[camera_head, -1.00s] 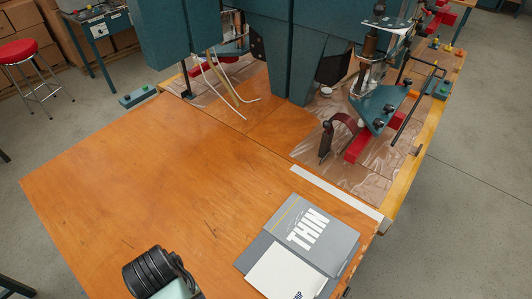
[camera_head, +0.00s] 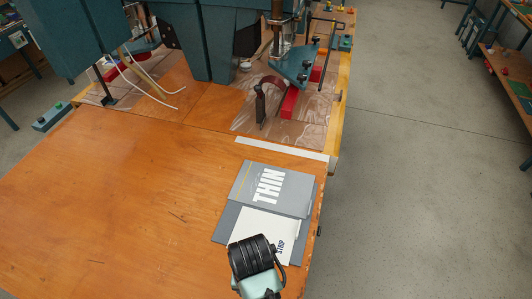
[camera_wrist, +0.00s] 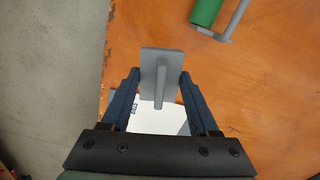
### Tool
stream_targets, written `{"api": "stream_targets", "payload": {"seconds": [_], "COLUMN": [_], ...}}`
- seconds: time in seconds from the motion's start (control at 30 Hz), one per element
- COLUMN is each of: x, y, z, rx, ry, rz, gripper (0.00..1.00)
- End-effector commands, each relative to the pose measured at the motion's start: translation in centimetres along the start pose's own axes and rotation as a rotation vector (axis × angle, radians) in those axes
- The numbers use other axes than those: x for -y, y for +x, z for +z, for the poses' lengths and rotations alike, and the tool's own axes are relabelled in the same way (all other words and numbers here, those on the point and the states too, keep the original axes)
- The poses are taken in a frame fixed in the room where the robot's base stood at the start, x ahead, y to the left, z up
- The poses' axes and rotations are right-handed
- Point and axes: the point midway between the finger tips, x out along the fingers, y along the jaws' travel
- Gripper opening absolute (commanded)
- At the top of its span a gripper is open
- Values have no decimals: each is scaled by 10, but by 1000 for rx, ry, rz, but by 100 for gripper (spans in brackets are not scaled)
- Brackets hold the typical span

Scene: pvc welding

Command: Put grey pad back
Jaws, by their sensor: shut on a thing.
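In the wrist view, a grey pad (camera_wrist: 151,62), a flat rectangular plate with a narrow raised bar along its middle, sits between the two blue fingers of my gripper (camera_wrist: 160,76). The fingers are shut on its sides. It hangs over the white printed sheet (camera_wrist: 158,118), part of which it hides. In the head view, my wrist is over the lower edge of the white sheet (camera_head: 258,228), which lies with the grey "THIN" sheet (camera_head: 270,186) near the table's right edge. My fingers and the pad are hidden in the head view.
In the wrist view, a green cylinder with a grey handle (camera_wrist: 207,12) lies on the wooden table (camera_head: 110,215). The table's left and middle are clear. A teal machine (camera_head: 205,45) and clamp parts with red bars (camera_head: 290,103) stand at the back. Floor lies beyond the right edge.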

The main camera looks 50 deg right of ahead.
Motion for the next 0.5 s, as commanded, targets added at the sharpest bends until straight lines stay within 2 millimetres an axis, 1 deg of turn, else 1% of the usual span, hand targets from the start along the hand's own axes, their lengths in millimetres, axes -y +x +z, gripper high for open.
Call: {"api": "stream_targets", "payload": {"seconds": [0.03, 0.1, 0.2, 0.27, 0.4, 0.5], "x": [-15, -28, -38, -42, -42, -42], "y": [8, 12, 17, 24, 50, 65], "z": [0, -1, -2, -1, -1, -1], "rx": [2, 1, 0, 2, 2, 1], "ry": [74, 148, 210, 228, 233, 232], "rz": [1, 2, 3, 4, 4, 4], "gripper": [17, 17, 17, 17, 17, 17]}}
